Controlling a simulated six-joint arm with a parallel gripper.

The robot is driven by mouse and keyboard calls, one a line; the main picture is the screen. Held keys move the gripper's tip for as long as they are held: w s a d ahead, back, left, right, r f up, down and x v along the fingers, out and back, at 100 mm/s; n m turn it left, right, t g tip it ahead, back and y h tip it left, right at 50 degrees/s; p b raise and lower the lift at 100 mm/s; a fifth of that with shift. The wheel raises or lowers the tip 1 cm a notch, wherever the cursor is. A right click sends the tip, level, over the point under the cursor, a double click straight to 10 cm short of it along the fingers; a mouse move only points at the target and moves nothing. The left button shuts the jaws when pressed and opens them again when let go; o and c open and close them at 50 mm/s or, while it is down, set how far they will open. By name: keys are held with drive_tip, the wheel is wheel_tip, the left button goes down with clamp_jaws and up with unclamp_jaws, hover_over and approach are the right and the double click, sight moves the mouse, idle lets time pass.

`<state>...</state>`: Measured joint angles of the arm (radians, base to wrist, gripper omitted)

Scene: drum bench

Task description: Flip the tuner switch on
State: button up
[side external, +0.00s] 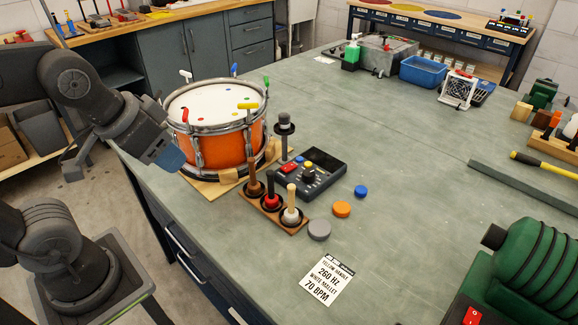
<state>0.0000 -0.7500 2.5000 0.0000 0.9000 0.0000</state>
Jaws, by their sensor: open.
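The tuner (322,168) is a dark box lying on the bench, right of the orange drum. A small red part (290,168), which looks like its switch, sits near its left end. I cannot tell the switch's position at this size. My gripper (122,165) is open and empty at the left, beside the drum and well apart from the tuner. A blue part shows at its right side.
The orange drum (225,140), with coloured handles on its rim, stands between my gripper and the tuner. A wooden rack of mallets (284,219) and a dark upright post (284,145) stand close to the tuner. Coloured discs (342,209) and a printed card (329,281) lie nearby.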

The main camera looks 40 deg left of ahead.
drive_tip(key=shift+w+r, duration=0.1)
drive_tip(key=shift+w, duration=0.1)
drive_tip(key=c, duration=0.3)
drive_tip(key=shift+g, duration=0.4)
drive_tip(key=w, duration=0.2)
drive_tip(key=w+r, duration=0.1)
drive_tip(key=w, duration=0.4)
drive_tip(key=shift+w+a+r, duration=0.15)
drive_tip(key=shift+a, duration=0.15)
clamp_jaws()
drive_tip(key=w+a+f+g, duration=0.1)
drive_tip(key=w+f, duration=0.3)
drive_tip(key=w, duration=0.6)
drive_tip(key=w+a+f+g, duration=0.1)
drive_tip(key=w+f, duration=0.4)
drive_tip(key=w, duration=0.5)
drive_tip(key=shift+a, duration=0.45)
